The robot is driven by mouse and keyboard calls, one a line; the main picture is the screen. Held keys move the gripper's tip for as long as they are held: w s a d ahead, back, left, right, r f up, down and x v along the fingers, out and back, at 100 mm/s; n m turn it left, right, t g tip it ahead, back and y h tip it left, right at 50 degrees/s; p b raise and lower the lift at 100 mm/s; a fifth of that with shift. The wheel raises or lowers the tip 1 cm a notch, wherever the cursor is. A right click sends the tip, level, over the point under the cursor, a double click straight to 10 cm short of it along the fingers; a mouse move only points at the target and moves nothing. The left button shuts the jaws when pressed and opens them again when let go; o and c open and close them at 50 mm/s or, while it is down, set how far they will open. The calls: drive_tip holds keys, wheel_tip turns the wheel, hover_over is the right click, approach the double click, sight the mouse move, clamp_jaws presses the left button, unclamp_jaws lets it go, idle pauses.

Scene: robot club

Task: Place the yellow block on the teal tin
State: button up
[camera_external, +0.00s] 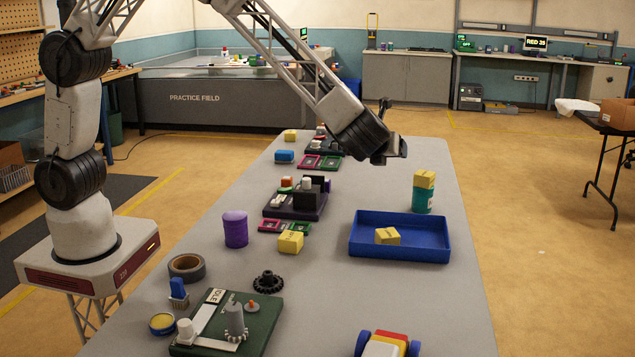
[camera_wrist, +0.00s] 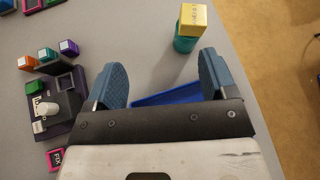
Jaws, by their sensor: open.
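A yellow block (camera_external: 424,179) rests on top of the teal tin (camera_external: 422,201), behind the blue tray's right end. The same yellow block (camera_wrist: 193,18) and teal tin (camera_wrist: 184,44) show at the top of the wrist view. My gripper (camera_external: 396,148) is above the table, to the left of the tin and higher than it, apart from both. In the wrist view my gripper (camera_wrist: 165,78) has its two blue fingers spread wide, with nothing between them. Other yellow blocks lie in the tray (camera_external: 387,236), on the table (camera_external: 290,242) and at the far end (camera_external: 291,135).
The blue tray (camera_external: 400,250) stands below and in front of my gripper; part of it (camera_wrist: 170,95) shows between my fingers. A purple tin (camera_external: 235,229), a dark organizer (camera_external: 295,203), a tape roll (camera_external: 187,267) and a green board (camera_external: 262,325) occupy the left side. The table's middle is fairly clear.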

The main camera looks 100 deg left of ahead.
drive_tip(key=s+d+r+n+g+h, duration=0.15)
drive_tip(key=s+r+n, duration=0.3)
drive_tip(key=s, duration=0.55)
drive_tip(key=s+d+r+n+h, duration=0.25)
drive_tip(key=s+r, duration=0.25)
drive_tip(key=s, duration=0.4)
drive_tip(key=s+d+r+n+g+h, duration=0.15)
drive_tip(key=s+r+n, duration=0.25)
drive_tip(key=s, duration=0.6)
drive_tip(key=s+d+n+t+h, duration=0.1)
drive_tip(key=s+d+n+h, duration=0.2)
drive_tip(key=s, duration=1)
drive_tip(key=s+d+n+h, duration=0.3)
drive_tip(key=s+d+n, duration=0.2)
drive_tip(key=s, duration=0.8)
drive_tip(key=shift+d+r+t, duration=0.4)
drive_tip(key=shift+d+r, duration=0.05)
drive_tip(key=shift+d, duration=0.4)
